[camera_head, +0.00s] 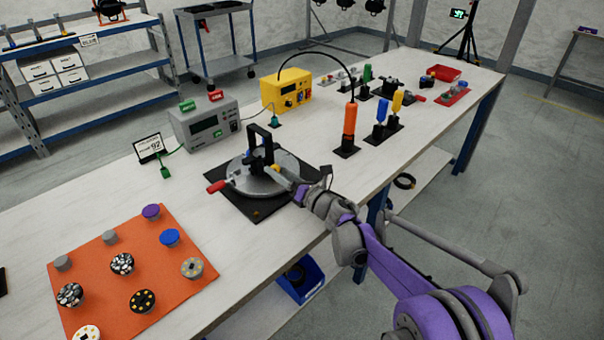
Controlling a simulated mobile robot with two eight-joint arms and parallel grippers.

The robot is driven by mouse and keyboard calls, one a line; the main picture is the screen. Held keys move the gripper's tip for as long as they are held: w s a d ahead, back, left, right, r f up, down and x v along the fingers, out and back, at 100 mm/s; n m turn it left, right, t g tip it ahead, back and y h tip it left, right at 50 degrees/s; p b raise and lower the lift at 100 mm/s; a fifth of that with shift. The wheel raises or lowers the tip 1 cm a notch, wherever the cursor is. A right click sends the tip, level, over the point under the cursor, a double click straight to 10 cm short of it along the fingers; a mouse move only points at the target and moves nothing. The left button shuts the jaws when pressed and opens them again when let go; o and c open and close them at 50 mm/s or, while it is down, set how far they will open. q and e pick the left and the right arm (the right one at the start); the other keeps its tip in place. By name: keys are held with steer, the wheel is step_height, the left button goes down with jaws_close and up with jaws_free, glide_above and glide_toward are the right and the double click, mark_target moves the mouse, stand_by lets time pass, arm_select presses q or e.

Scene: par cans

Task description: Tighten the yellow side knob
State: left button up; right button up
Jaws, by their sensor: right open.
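A round grey fixture (248,184) with an upright black bracket (261,146) sits on a black square mat (258,207) near the middle of the workbench. A red handle (216,186) sticks out on its left. My right gripper (282,174) reaches in from the right, at the right side of the fixture; it is open. My left gripper is not in view.
An orange mat (118,262) with several round knobs or discs lies front left. A grey meter (205,128) and a yellow power unit (287,90) stand behind. An orange-handled tool (349,125) and blue and yellow ones stand to the right. The bench's front edge runs under my right arm.

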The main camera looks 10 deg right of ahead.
steer(key=n, duration=0.2)
steer(key=shift+n, duration=0.3)
steer(key=n+b, duration=0.1)
steer(key=n, duration=0.2)
steer(key=shift+f+n, duration=0.1)
steer(key=shift+n, duration=0.3)
steer(key=v, duration=0.3)
steer(key=p+v, duration=0.1)
steer(key=v, duration=0.7)
steer(key=shift+s+r+p, duration=0.1)
steer(key=shift+r+p, duration=0.15)
steer(key=shift+p, duration=0.05)
steer(key=s+d+r+m+t+h+p, duration=0.3)
steer(key=d+r+m+h+p, duration=0.35)
steer(key=r+m, duration=0.6)
steer(key=s+d+m+g+h+p, duration=0.3)
steer(key=s+m, duration=0.6)
steer(key=m, duration=0.6)
steer(key=shift+s+d+g+h+p, duration=0.35)
steer(key=shift+d+h, duration=0.9)
steer(key=shift+h, duration=0.4)
steer(key=shift+r, duration=0.1)
